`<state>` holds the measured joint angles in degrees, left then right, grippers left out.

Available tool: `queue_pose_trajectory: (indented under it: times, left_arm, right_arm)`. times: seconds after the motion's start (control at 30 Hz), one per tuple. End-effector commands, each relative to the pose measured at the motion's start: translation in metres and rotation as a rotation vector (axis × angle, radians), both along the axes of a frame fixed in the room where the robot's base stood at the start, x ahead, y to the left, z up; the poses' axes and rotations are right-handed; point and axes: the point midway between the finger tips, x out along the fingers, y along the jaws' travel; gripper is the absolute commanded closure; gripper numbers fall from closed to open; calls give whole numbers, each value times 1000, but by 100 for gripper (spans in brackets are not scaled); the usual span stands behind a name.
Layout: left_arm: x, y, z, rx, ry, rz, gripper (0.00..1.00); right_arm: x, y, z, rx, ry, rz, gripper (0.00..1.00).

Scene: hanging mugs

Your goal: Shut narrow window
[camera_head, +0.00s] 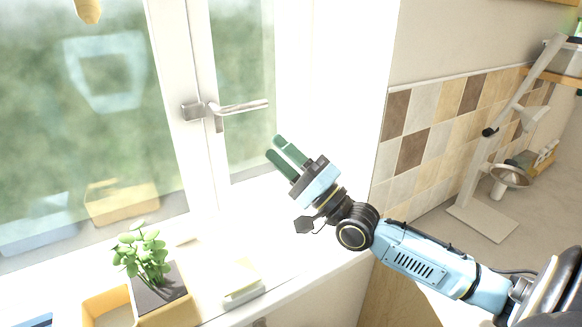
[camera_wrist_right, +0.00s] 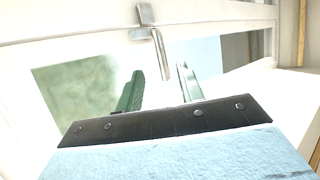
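The narrow window (camera_head: 246,75) is the right-hand pane with a white frame. Its metal handle (camera_head: 240,108) sticks out level to the right from the frame between the panes. The handle also shows in the right wrist view (camera_wrist_right: 160,52), beyond and between my fingers. I cannot tell whether the narrow window stands slightly ajar. My right gripper (camera_head: 274,147) has two green fingers spread apart with nothing between them. It is below and right of the handle, apart from it in the head view. My left gripper is not in view.
A potted plant (camera_head: 145,258) in a yellow planter (camera_head: 168,312) stands on the white sill, left of my right arm. A small pale block (camera_head: 242,282) lies beside it. A tiled wall (camera_head: 430,125) and a grey stand (camera_head: 482,190) are at right.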

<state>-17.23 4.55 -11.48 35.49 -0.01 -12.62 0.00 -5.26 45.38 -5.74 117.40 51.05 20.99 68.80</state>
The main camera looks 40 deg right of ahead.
Motion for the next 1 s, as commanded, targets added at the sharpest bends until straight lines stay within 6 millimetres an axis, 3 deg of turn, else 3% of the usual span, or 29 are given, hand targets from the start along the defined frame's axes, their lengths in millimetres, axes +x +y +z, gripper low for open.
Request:
queue_pose_trajectory:
  times: [0.3, 1.0]
  left_arm:
    - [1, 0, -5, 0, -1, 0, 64]
    - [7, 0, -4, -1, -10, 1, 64]
  right_arm:
    - [-19, -7, -12, -1, -1, 0, 62]
    - [-20, -8, -13, 0, -1, 0, 62]
